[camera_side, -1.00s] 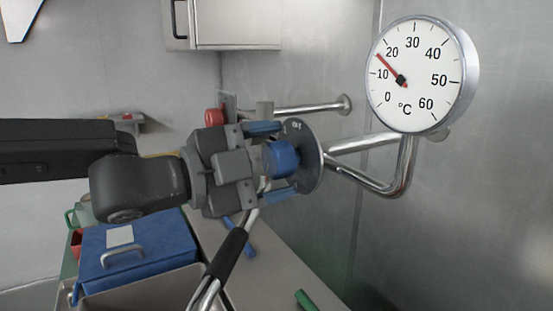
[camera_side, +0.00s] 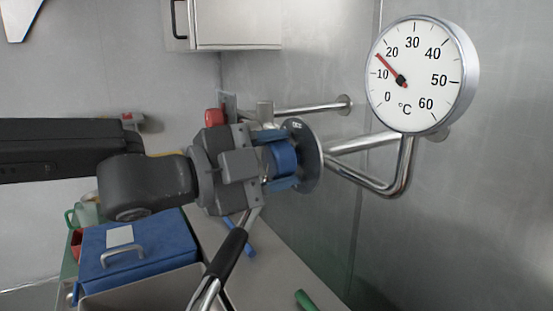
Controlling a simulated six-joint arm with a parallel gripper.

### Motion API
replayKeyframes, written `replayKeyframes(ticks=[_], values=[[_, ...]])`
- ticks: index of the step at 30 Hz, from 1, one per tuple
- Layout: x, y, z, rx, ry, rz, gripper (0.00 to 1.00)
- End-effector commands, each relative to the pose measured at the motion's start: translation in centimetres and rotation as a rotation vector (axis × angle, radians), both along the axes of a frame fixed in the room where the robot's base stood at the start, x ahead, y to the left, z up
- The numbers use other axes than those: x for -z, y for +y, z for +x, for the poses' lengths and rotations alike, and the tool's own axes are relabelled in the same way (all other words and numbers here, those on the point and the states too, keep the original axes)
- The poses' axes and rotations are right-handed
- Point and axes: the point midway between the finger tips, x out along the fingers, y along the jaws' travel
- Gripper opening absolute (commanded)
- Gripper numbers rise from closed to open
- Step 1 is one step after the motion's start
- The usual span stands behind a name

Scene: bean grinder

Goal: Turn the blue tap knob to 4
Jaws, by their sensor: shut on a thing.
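The blue tap knob (camera_side: 283,157) sits in front of a dark round dial plate (camera_side: 308,156) on the steel pipe. Only a little of the plate's marking shows, and I cannot read which number the knob points at. My gripper (camera_side: 281,160) comes in from the left, with one blue-padded finger above the knob and one below. It is shut on the blue knob. A red tap knob (camera_side: 214,117) shows behind my gripper, partly hidden. The round temperature gauge (camera_side: 415,75) at the upper right has its red needle a little below 20 °C.
Steel pipes (camera_side: 375,186) run from the tap to the wall. Below stand a blue box with a handle (camera_side: 135,250) and a grey bin (camera_side: 150,290). A black-gripped tap lever or spout (camera_side: 228,254) hangs under my gripper. A green object (camera_side: 305,300) lies on the counter (camera_side: 270,270).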

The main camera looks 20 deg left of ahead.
Motion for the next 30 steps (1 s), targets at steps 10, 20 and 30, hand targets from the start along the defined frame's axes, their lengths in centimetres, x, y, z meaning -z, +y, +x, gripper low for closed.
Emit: replayKeyframes(ticks=[10,20,30], values=[[0.03,0.0,-0.01,0.0,0.092,-0.092,0.26],[0.03,0.0,-0.01,0.0,0.091,-0.091,0.65],[0.02,0.01,-0.01,0.0,0.091,-0.091,0.75]])
